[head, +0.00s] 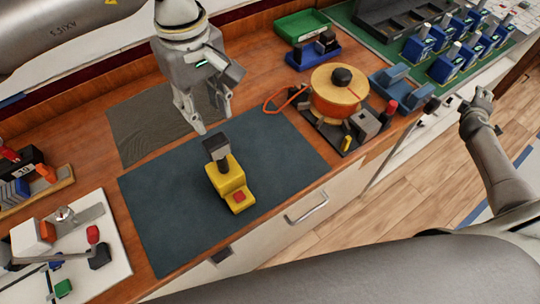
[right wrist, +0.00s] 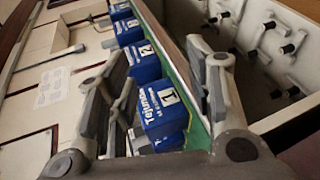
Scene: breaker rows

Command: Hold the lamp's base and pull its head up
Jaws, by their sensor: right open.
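The lamp stands upright on the dark mat in the head view. It has a yellow base (head: 229,178) with a red button on its front foot, and a dark grey head (head: 216,147) on top. My left gripper (head: 213,122) hangs just above and behind the lamp's head, fingers pointing down and apart, with nothing between them. It does not visibly touch the lamp. My right gripper (head: 480,98) is far off at the right edge of the counter. In the right wrist view my right gripper (right wrist: 158,115) is open, with blue breakers beyond its fingers.
The dark mat (head: 155,215) is clear around the lamp. An orange round reel (head: 335,100) stands to its right, with a green tray (head: 301,26) behind. Blue breakers (head: 446,65) stand in rows at the back right. A white board (head: 75,265) with small parts lies at the left.

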